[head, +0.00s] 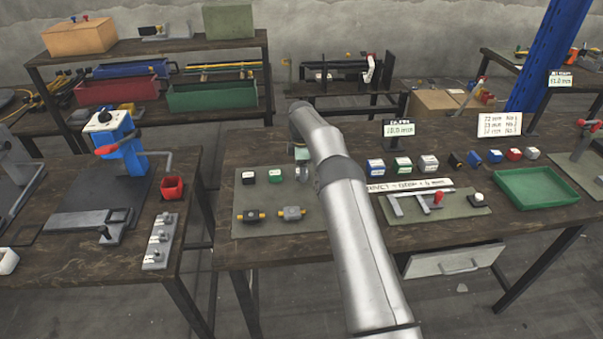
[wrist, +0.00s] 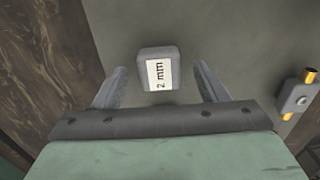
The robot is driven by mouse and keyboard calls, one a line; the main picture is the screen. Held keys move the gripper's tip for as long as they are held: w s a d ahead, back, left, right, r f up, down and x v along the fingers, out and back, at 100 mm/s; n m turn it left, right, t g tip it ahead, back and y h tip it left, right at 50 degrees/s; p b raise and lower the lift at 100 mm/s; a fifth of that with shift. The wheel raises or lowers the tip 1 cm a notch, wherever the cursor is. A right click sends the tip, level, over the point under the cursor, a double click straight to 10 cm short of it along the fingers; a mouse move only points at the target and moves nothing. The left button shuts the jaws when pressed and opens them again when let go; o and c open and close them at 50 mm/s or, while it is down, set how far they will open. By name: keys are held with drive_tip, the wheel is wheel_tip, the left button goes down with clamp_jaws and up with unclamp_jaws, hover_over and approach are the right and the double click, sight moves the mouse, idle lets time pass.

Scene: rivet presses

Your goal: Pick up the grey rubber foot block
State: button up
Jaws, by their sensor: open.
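A grey block (wrist: 157,53) with a white "2 mm" label lies on the grey-green mat in the wrist view. It sits between the two spread fingers of my gripper (wrist: 160,70), with a gap on each side and no visible contact. In the head view my gripper (head: 301,152) is over the back right part of the mat (head: 243,222), and the grey block (head: 304,174) shows just below it, partly hidden by my arm. My gripper is open and empty.
A black block (head: 248,177) and a green block (head: 275,176) lie left of the grey one. A dark part (head: 251,215) and a grey part (head: 291,213) with yellow ends lie in front. Several labelled blocks and a green tray (head: 536,188) stand to the right.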

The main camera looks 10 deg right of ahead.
drive_tip(key=shift+f, duration=0.55)
drive_tip(key=c, duration=1.1)
drive_tip(key=shift+o, duration=0.2)
drive_tip(key=shift+r, duration=0.1)
